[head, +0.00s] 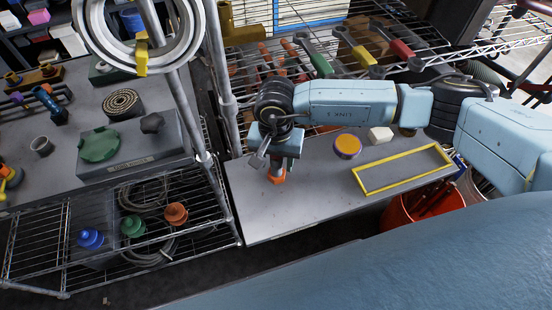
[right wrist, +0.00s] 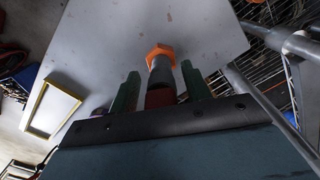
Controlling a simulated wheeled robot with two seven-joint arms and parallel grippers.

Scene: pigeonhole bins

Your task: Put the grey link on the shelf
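A piece with a grey cylindrical middle (right wrist: 162,74), an orange hexagonal end and a red part near my palm shows in the right wrist view; it may be the grey link. Its orange end (head: 277,176) shows below my right gripper (head: 275,152) in the head view, at the grey table. In the right wrist view, the two dark green fingers of my right gripper (right wrist: 161,88) stand either side of the piece, with gaps visible, so it looks open around it. Wire shelves show at the lower left (head: 38,252) and at the back. My left gripper is not in view.
On the grey table (head: 262,222) are a yellow-rimmed tray (head: 378,187), an orange-topped round thing (head: 347,146) and a white block (head: 381,135). A metal post (head: 186,95) stands left. The table's front left is clear.

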